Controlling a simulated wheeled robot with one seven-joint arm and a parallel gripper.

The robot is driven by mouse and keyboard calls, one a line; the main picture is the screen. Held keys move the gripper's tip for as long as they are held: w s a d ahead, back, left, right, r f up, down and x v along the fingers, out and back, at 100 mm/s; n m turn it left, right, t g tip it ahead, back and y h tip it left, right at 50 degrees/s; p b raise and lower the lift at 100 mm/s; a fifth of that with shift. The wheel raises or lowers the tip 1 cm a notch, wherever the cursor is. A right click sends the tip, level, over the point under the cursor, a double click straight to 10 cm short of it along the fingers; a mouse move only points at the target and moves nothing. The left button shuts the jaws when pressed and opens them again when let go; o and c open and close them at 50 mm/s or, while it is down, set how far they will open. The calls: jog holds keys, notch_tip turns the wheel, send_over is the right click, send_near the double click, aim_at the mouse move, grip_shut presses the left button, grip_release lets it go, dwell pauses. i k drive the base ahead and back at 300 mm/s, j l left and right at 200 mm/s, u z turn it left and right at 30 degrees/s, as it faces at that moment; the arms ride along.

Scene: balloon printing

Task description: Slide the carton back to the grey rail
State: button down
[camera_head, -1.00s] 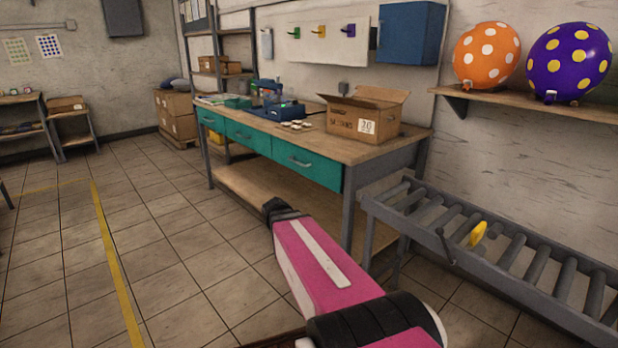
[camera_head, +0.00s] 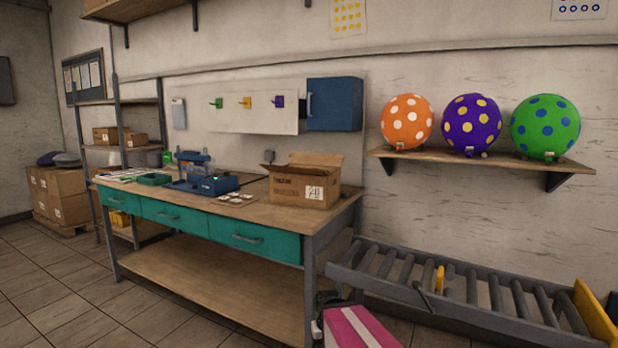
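The open cardboard carton (camera_head: 292,191) stands upright near the right end of the workbench (camera_head: 262,213), with its flaps raised and a white label on its front. A gap of wooden top shows in front of it. I cannot make out a separate grey rail behind the carton; its back side is hidden. A pink and white link of my arm (camera_head: 358,328) shows at the bottom edge, below and in front of the bench, apart from the carton. No gripper fingers can be made out.
A blue machine (camera_head: 206,184) and a green tray (camera_head: 154,179) stand on the bench left of the carton. A grey roller conveyor (camera_head: 385,265) runs along the wall at right. Balloons sit on a wall shelf (camera_head: 480,160).

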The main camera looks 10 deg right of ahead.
aim_at(306, 185)
jog(key=i+j+z, duration=0.15)
jog(key=j+z, duration=0.25)
jog(key=j, duration=0.25)
jog(key=i+j+z, duration=0.1)
jog(key=j+z, duration=0.25)
jog(key=j, duration=0.35)
jog(key=j+z, duration=0.4)
jog(key=j, duration=0.3)
